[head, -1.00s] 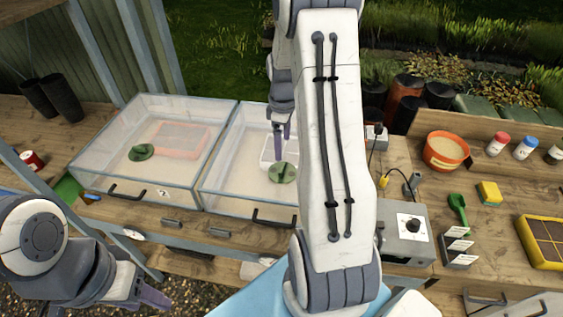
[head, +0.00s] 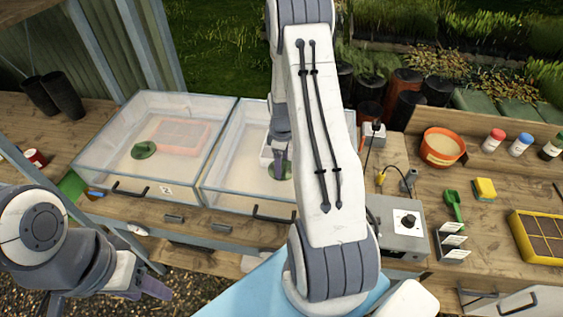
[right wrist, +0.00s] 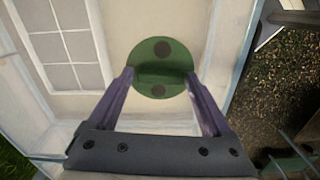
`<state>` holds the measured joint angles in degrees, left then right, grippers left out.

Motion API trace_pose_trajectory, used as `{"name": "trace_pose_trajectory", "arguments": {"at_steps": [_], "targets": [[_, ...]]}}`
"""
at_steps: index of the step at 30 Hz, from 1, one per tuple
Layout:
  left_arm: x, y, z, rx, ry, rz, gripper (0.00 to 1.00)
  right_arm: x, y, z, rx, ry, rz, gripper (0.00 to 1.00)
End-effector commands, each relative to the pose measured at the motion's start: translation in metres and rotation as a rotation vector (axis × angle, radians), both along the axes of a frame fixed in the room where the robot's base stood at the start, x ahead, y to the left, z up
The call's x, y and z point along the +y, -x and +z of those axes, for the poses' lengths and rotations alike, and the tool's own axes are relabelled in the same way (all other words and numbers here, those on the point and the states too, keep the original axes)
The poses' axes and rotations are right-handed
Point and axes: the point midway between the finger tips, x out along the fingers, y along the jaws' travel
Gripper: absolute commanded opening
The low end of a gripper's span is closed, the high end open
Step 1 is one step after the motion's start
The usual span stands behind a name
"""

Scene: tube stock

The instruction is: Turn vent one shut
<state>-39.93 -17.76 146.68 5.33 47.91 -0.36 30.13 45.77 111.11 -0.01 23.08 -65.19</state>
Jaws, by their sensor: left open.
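Two clear-lidded propagator boxes stand side by side, each with a round green vent on its lid. The left box's vent (head: 144,150) is uncovered, and a small white label (head: 166,190) on that box is too small to read surely. The right box's vent (head: 276,171) is partly hidden by my right gripper (head: 280,172). In the right wrist view this vent (right wrist: 160,58) has a raised bar and two dark holes. My right gripper's fingers (right wrist: 160,80) are apart, at either side of the disc; contact is unclear. My left gripper (head: 150,290) is open and empty, low at front left.
A grey control box (head: 398,225) with a black knob stands right of the boxes. An orange pot (head: 442,148), a yellow sponge (head: 485,188), a green scoop (head: 453,203) and a yellow tray (head: 540,235) occupy the right bench. My right arm hides part of the right box.

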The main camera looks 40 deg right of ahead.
Motion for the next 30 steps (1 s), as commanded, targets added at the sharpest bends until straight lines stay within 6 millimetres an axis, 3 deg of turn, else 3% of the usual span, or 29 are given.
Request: {"name": "trace_pose_trajectory", "arguments": {"at_steps": [1,5,17,30], "targets": [[0.0,0.0,0.0,0.0,0.0,0.0,0.5,0.0,0.0,0.0,0.0,0.0,0.0,0.59],[0.0,0.0,0.0,0.0,0.0,0.0,0.5,0.0,0.0,0.0,0.0,0.0,0.0,0.12],[0.0,0.0,-0.004,0.0,0.0,0.001,0.5,0.0,0.0,0.0,0.0,0.0,-0.078,0.12],[0.0,0.0,-0.018,0.0,0.0,0.003,0.5,-0.001,0.0,-0.001,-0.001,0.001,-0.442,0.12]]}}
